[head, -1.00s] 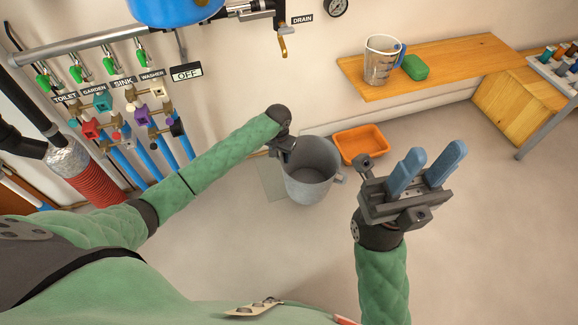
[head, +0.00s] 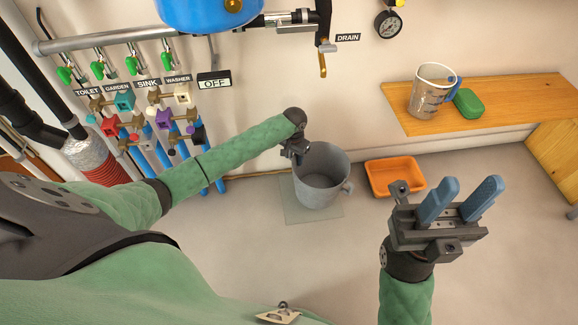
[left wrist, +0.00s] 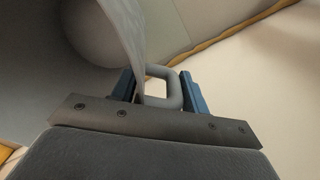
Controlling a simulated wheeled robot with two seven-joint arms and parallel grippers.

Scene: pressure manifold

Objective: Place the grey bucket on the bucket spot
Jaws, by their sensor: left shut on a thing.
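The grey bucket (head: 322,178) is upright, over a pale square on the floor, the bucket spot (head: 296,212). The square shows at the bucket's left and front. I cannot tell whether the bucket's base touches it. My left gripper (head: 298,158) is at the bucket's left rim. In the left wrist view its blue fingers (left wrist: 162,90) are on both sides of a grey loop handle (left wrist: 168,84) on the bucket wall (left wrist: 88,35), shut on it. My right gripper (head: 460,202) is open and empty, right of the bucket, with its two blue fingers apart.
An orange tray (head: 394,177) is on the floor right of the bucket. A wooden shelf (head: 510,98) holds a clear jug (head: 430,92) and a green block (head: 468,103). Valves and blue pipes line the wall at left. The floor in front is clear.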

